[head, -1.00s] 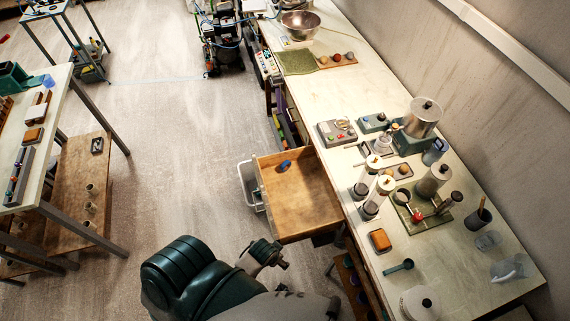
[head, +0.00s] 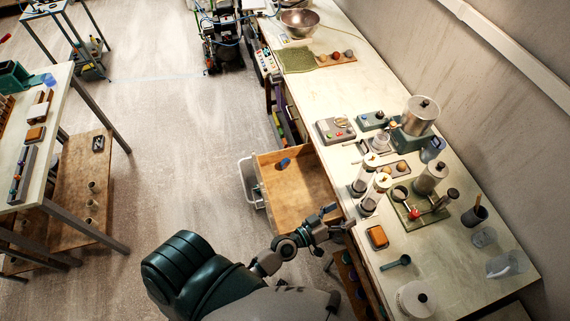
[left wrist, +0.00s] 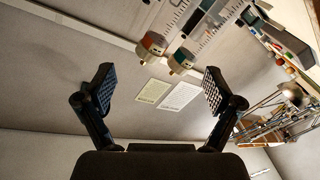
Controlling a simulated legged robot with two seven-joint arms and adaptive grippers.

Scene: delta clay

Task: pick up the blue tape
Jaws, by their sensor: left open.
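The blue tape (head: 284,162) is a small blue roll inside the pulled-out wooden drawer (head: 290,205), near the drawer's far end. My left gripper (head: 338,217) is at the near right corner of the drawer, beside the bench edge, well apart from the tape. In the left wrist view my left gripper (left wrist: 157,84) is open, with its two dark ridged pads wide apart and nothing between them. The tape does not show in that view. My right gripper is not in view.
The workbench (head: 310,95) on the right carries glass columns, a red-knobbed stand (head: 416,212), an orange-brown block (head: 377,237) and a teal scoop (head: 397,262).

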